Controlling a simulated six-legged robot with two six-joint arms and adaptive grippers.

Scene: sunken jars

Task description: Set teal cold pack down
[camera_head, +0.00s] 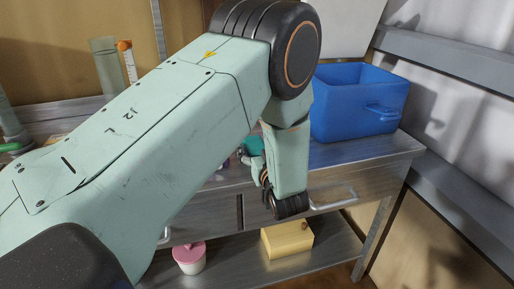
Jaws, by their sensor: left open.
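My left arm comes in from the left and bends down in front of the metal workbench (350,155). My left gripper (258,167) is at the bench's front edge, mostly hidden by my own forearm and wrist. It is open. A small teal patch (252,145) shows just beyond it on the bench top and may be the teal cold pack. My arm covers most of it, and I cannot tell whether the gripper touches it. My right gripper is not in view.
A blue bin (358,102) stands on the bench at the right. A clear cylinder (106,66) and an orange-capped tube (128,60) stand at the back left. A pink-lidded white cup (189,257) and a yellow block (287,240) sit on the lower shelf. Drawer handles project in front.

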